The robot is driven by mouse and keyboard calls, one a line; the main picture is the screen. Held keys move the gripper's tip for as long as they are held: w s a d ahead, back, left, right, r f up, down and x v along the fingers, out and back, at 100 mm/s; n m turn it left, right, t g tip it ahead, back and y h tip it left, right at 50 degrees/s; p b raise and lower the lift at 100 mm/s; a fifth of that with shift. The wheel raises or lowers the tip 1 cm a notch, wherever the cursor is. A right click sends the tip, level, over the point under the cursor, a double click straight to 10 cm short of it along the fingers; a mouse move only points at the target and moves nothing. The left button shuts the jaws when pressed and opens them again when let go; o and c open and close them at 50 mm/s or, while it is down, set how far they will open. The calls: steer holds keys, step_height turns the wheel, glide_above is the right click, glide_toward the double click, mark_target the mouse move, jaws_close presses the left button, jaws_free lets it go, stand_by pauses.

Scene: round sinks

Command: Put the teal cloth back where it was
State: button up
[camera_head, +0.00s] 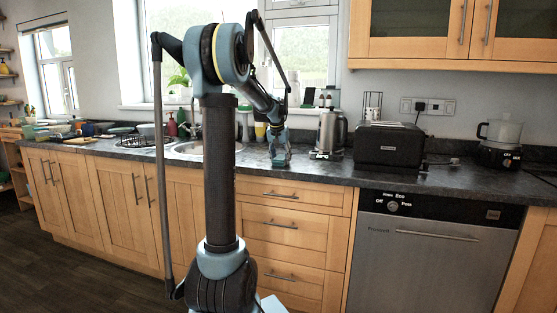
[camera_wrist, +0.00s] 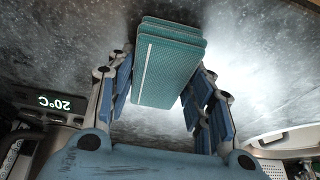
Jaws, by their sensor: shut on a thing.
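The teal cloth (camera_wrist: 166,68) is a folded, layered pad with a pale stripe, in the middle of the wrist view. My gripper (camera_wrist: 160,90) has its blue fingers on both sides of the cloth and is shut on it. In the head view, my gripper (camera_head: 279,147) is low over the dark countertop between the sink and the kettle, with the cloth (camera_head: 281,161) at its tips. I cannot tell whether the cloth touches the counter.
The kettle (camera_head: 331,134) stands just right of my gripper on its base, whose 20°C display (camera_wrist: 62,103) shows in the wrist view. A black toaster (camera_head: 389,146) is further right. The round sink (camera_head: 205,148) is left. Bottles and small items line the window side.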

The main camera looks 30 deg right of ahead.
steer(key=o, duration=1.1)
steer(key=v, duration=1.2)
steer(key=s+a+f+n, duration=0.1)
steer(key=a+f, duration=0.1)
steer(key=a, duration=0.4)
steer(key=s+a+f+n, duration=0.1)
steer(key=s+a, duration=0.1)
steer(key=a, duration=0.5)
steer(key=s+a+f+n+y, duration=0.1)
steer(key=s+a+f, duration=0.25)
steer(key=a, duration=0.35)
steer(key=s+a+f+n+y, duration=0.1)
steer(key=s+a+f+n, duration=0.2)
steer(key=a, duration=0.4)
steer(key=s+a+f+n, duration=0.1)
steer(key=s+a+f, duration=0.4)
steer(key=s+f, duration=0.1)
steer(key=s+a+f+n+y, duration=0.1)
steer(key=s+a+f, duration=0.4)
steer(key=s+f, duration=0.1)
steer(key=s+a+f+n, duration=0.2)
steer(key=s+a+f, duration=0.3)
steer(key=f, duration=0.3)
steer(key=shift+s+g, duration=0.3)
steer(key=shift+s, duration=0.45)
